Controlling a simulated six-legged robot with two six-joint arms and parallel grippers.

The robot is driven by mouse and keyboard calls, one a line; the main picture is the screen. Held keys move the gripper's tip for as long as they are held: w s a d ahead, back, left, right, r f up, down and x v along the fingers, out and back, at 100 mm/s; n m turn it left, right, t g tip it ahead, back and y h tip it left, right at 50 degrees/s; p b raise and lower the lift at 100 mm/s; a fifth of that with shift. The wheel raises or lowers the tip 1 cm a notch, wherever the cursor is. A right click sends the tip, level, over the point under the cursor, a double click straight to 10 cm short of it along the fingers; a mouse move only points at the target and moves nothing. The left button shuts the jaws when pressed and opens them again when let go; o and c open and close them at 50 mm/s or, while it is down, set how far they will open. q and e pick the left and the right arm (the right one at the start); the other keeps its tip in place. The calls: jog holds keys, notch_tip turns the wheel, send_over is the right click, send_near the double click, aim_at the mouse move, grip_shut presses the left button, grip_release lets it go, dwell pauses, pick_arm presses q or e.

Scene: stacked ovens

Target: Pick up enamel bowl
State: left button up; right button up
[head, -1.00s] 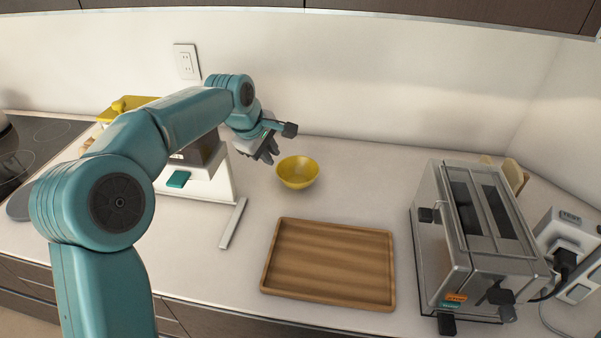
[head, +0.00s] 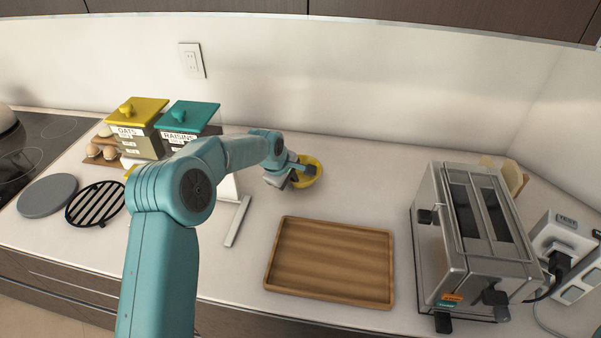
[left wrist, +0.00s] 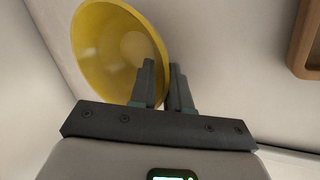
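The yellow enamel bowl (head: 313,168) stands on the counter behind the wooden tray, partly hidden by my left gripper (head: 298,175). In the left wrist view the bowl (left wrist: 105,50) lies at upper left, its inside showing. The two dark fingers of my left gripper (left wrist: 165,85) are at its right edge, a narrow gap between them. The bowl's rim appears to run into that gap, one finger on the inner side and one outside. The gripper looks open; contact with the rim cannot be made out. My right gripper is not in view.
A wooden tray (head: 331,262) lies in front of the bowl. A metal toaster (head: 475,240) stands at right. Oats (head: 137,130) and raisins (head: 188,118) containers, a black grate (head: 95,203) and a grey disc (head: 47,195) are at left. The counter right of the bowl is clear.

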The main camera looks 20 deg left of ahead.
pick_arm(q)
jog(key=shift+w+f, duration=0.15)
jog(key=shift+f, duration=0.05)
jog(key=shift+s+r, duration=0.1)
jog(key=shift+s, duration=0.1)
jog(key=shift+w, duration=0.1)
grip_shut()
